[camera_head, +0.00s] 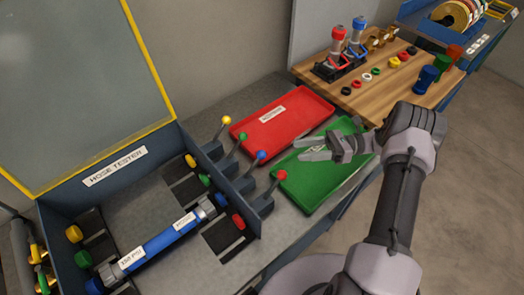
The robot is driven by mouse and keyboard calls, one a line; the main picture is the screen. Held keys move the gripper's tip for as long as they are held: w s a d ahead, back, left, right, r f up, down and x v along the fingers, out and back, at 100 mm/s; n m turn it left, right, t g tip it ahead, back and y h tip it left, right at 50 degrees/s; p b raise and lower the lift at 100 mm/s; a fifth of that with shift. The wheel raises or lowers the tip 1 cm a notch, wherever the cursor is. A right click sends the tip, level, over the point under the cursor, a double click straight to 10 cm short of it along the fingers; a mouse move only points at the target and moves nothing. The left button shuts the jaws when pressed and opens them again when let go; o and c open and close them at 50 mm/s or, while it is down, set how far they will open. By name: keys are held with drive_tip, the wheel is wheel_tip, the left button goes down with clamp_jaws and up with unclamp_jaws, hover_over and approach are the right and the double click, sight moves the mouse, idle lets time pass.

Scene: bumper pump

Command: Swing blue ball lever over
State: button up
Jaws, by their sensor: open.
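The blue ball lever (261,155) stands on the right-hand outer side of the hose tester (115,166). It is third in a row of levers, between the green ball lever (243,137) and the red ball lever (282,174). Its dark rod runs from the blue ball down toward a dark base at the tester wall. My gripper (305,148) is open and empty, with its fingers pointing left over the green tray. Its fingertips are to the right of the blue ball, apart from it.
The yellow ball lever (227,120) stands at the far end of the row. A red tray (306,107) and a green tray (309,199) lie right of the levers. A blue hose (160,241) lies inside the tester. A wooden table (380,97) holds small parts and bottles.

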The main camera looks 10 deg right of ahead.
sight(261, 154)
drive_tip(key=a, duration=1.3)
drive_tip(key=shift+s+a+b, duration=0.15)
drive_tip(key=shift+a+b, duration=0.1)
drive_tip(key=shift+b, duration=0.15)
clamp_jaws()
idle(0.5)
